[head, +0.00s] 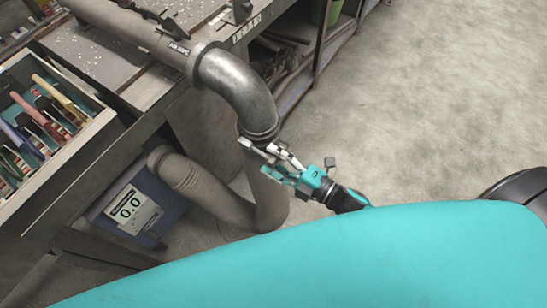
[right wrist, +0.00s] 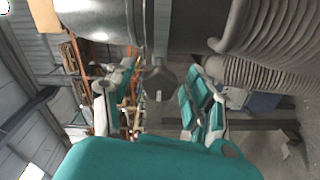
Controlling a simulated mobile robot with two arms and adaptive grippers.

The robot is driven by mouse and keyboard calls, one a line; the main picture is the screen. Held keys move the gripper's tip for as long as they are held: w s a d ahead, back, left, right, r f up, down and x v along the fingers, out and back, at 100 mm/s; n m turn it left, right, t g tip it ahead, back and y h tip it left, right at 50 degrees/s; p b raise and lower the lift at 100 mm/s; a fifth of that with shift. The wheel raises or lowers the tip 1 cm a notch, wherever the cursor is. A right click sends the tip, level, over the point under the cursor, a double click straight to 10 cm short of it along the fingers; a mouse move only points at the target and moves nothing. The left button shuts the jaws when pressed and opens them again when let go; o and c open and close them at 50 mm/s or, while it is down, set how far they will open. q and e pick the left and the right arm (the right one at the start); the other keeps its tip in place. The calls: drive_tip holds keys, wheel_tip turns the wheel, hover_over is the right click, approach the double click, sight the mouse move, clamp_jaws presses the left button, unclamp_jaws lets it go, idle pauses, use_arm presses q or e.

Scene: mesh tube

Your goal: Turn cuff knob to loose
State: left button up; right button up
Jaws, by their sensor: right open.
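A grey metal pipe elbow (head: 238,85) bends down from the bench and ends in a cuff (head: 260,134) around the top of a ribbed tube (head: 268,200). In the right wrist view the cuff band (right wrist: 161,35) crosses the pipe, and a dark cuff knob (right wrist: 159,80) with a small pale mark hangs from it. My right gripper (head: 272,158) is at the cuff; its open fingers (right wrist: 160,98) stand on either side of the knob, with gaps visible. In the head view the gripper hides the knob. My left gripper is not in view.
A blue box with a display reading 0.0 (head: 133,208) sits under the bench beside the ribbed tube. A tray of coloured-handled tools (head: 100,118) stands at the left. The metal bench (head: 150,85) borders the pipe. Open concrete floor (head: 430,100) lies to the right.

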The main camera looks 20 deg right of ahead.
drive_tip(key=v, duration=1.1)
drive_tip(key=shift+s+d, duration=0.2)
drive_tip(key=shift+s, duration=0.1)
drive_tip(key=s+d+f+m+g+h, duration=0.2)
drive_tip(key=d+f+m+h, duration=0.15)
drive_tip(key=f, duration=0.65)
drive_tip(key=s+d+f+m+g+h, duration=0.1)
drive_tip(key=d+f+m+h, duration=0.15)
drive_tip(key=f+m, duration=0.45)
drive_tip(key=s+d+f+m+g+h, duration=0.2)
drive_tip(key=d+f+m+h, duration=0.1)
drive_tip(key=f, duration=0.9)
drive_tip(key=s+a+f+m+g+h, duration=0.1)
drive_tip(key=s+a+f+m+g, duration=0.1)
drive_tip(key=s+f, duration=0.5)
drive_tip(key=s+a+f+m+g+h, duration=0.1)
drive_tip(key=s+f+m+g, duration=0.4)
drive_tip(key=s, duration=0.5)
wheel_tip(320, 180, down, 2)
drive_tip(key=shift+s+a+f+g, duration=0.15)
drive_tip(key=shift+s+a+g, duration=0.1)
drive_tip(key=shift+a+g, duration=0.45)
